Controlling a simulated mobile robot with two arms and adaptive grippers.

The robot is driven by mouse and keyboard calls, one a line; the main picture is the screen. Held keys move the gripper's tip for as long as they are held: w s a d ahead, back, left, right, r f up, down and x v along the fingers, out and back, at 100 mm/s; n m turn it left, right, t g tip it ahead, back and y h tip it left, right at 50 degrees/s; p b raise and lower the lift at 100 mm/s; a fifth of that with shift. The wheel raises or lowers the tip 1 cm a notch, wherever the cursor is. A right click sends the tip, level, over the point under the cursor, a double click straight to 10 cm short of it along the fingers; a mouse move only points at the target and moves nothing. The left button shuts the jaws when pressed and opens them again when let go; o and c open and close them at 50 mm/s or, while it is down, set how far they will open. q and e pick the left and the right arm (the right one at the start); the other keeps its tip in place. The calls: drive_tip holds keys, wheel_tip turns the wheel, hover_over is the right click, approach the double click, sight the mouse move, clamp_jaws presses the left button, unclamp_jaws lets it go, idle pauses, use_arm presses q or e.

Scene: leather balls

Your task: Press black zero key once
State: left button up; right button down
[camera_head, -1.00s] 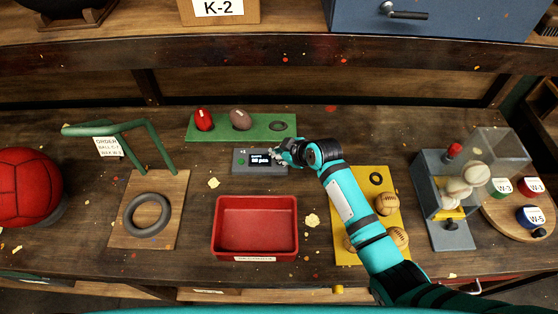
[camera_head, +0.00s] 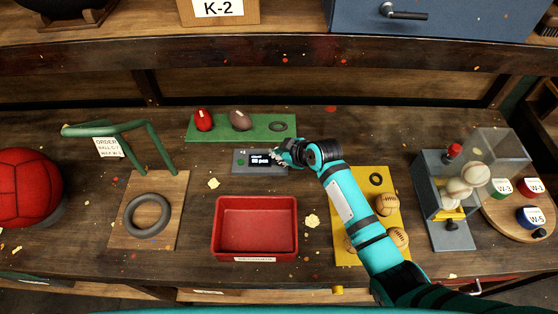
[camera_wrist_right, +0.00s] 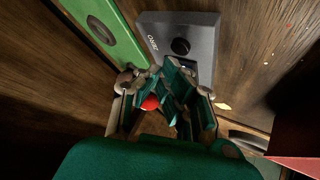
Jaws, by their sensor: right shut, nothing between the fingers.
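A grey device (camera_head: 246,169) with a lit display (camera_head: 261,160) lies flat on the bench, behind the red tray. In the right wrist view, the round black key (camera_wrist_right: 180,46) sits on the grey panel (camera_wrist_right: 204,30) beside a label that seems to read ZERO. My right gripper (camera_head: 275,155) is shut and empty over the device's right end, hiding the key in the head view. In the wrist view, its fingertips (camera_wrist_right: 178,68) lie just below the key in the picture. I cannot tell whether they touch the panel. My left gripper is not in view.
A green board (camera_head: 220,131) with two small balls lies behind the device. The red tray (camera_head: 255,254) stands in front. A yellow board (camera_head: 349,205) with leather balls lies under my right forearm. A press-like machine (camera_head: 449,230) stands at the right.

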drive_tip(key=shift+f, duration=0.45)
drive_tip(key=shift+f+b, duration=0.4)
drive_tip(key=shift+b, duration=0.05)
idle(0.7)
drive_tip(key=shift+r+p, duration=0.85)
wheel_tip(320, 180, up, 5)
drive_tip(key=p, duration=0.4)
drive_tip(key=shift+p, duration=0.4)
idle(0.4)
